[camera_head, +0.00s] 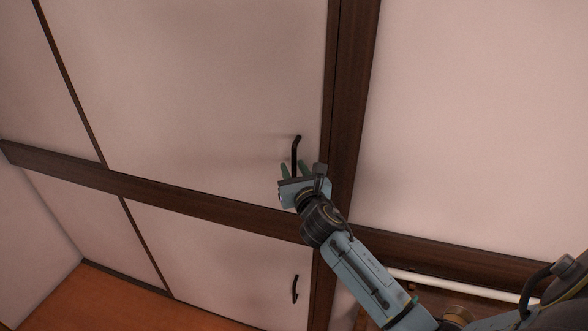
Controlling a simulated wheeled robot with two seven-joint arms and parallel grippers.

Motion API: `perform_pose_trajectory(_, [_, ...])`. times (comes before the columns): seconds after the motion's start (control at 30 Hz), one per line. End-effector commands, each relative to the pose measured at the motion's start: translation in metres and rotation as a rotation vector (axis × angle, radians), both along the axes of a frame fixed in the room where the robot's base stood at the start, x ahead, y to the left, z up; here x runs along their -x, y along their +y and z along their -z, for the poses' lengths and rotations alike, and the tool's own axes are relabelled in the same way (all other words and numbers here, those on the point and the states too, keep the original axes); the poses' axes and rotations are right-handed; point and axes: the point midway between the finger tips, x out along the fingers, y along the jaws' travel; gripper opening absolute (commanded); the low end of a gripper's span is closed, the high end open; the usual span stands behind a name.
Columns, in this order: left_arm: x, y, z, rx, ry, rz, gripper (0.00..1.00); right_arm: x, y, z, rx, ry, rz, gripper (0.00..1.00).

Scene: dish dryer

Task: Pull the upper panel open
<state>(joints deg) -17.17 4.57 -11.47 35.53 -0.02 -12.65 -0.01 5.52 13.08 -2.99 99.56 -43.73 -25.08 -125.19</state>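The upper panel (205,85) is a large pale door framed by dark wood, and it looks shut. Its dark bar handle (296,146) stands upright near the panel's lower right corner. My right gripper (298,168) reaches up from the lower right to the lower part of this handle. Its green fingers are apart, one on each side of the handle in the picture. I cannot tell whether they touch it or how deep they reach. The handle's lower end is hidden behind the gripper. My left gripper is not in view.
A lower panel (215,255) with its own dark handle (295,289) sits below a dark wooden rail (160,193). A dark post (350,100) runs just right of the upper handle. Orange-brown floor (110,300) shows at the lower left. A white bar (465,287) lies at the lower right.

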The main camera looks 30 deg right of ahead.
Motion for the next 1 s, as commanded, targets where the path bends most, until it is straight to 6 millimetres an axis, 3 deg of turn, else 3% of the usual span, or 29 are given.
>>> perform_pose_trajectory(0.27, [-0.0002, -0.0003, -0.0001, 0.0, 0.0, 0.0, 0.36, -0.0016, -0.0006, 0.0001, 0.0, 0.0, 0.0, 0.3])
perform_pose_trajectory(0.53, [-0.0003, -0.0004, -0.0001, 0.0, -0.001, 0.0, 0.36, -0.0014, -0.0004, 0.0001, 0.0, 0.0, 0.0, 0.0])
perform_pose_trajectory(1.0, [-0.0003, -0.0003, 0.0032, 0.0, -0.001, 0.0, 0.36, -0.0112, 0.0082, -0.0001, -0.001, -0.001, -0.002, 0.0])
